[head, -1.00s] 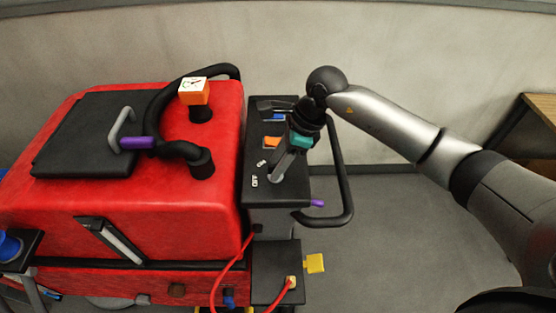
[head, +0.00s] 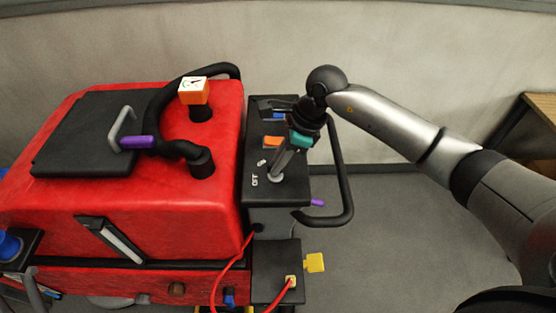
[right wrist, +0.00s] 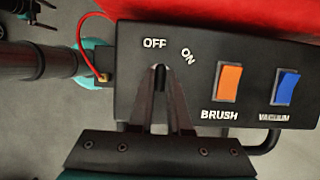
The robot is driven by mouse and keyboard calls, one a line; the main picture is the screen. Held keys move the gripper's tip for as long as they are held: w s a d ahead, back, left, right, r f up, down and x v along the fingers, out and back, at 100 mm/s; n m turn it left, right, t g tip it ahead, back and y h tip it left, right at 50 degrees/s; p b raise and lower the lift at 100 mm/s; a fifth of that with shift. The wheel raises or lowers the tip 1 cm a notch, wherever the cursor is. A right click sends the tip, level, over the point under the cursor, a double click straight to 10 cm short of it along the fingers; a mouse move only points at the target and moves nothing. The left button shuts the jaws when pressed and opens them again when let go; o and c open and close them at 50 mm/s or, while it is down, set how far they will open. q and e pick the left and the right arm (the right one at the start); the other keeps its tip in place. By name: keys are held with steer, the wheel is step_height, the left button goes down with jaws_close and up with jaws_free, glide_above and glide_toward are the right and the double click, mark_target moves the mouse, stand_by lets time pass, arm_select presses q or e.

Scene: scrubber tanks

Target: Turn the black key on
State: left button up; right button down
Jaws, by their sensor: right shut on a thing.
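The control panel (head: 258,203) is the black box on the right side of the red machine. The black key (right wrist: 159,78) shows in the right wrist view as a small dark piece below the OFF label (right wrist: 154,43), with the ON label (right wrist: 188,56) up and to its right. My right gripper (right wrist: 160,72) is shut on the key, its fingers on either side and hiding most of it. In the head view my right gripper (head: 277,175) reaches down onto the panel, and the key is hidden there. My left gripper is not in view.
An orange BRUSH switch (right wrist: 228,82) and a blue VACUUM switch (right wrist: 286,86) sit to the key's right in the wrist view. A black handle bar (head: 345,185) loops right of the panel. A red cable (head: 222,275) hangs below. Floor to the right is clear.

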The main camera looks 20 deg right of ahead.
steer(key=shift+m, duration=0.4)
steer(key=shift+s+m+t+h, duration=0.1)
steer(key=shift+m+t+h, duration=0.3)
steer(key=shift+m, duration=0.6)
steer(key=m+t+b, duration=0.1)
steer(key=m, duration=0.2)
steer(key=shift+a+m+h, duration=0.1)
steer(key=shift+m+h, duration=0.2)
steer(key=m+h+b, duration=0.1)
steer(key=m, duration=0.1)
steer(key=m+t, duration=0.1)
steer(key=m, duration=0.2)
steer(key=shift+s+a+h+b, duration=0.1)
steer(key=shift+h+b, duration=0.25)
steer(key=shift+h, duration=0.05)
steer(key=shift+m, duration=0.4)
steer(key=c, duration=0.9)
jaws_free()
steer(key=shift+o, duration=0.2)
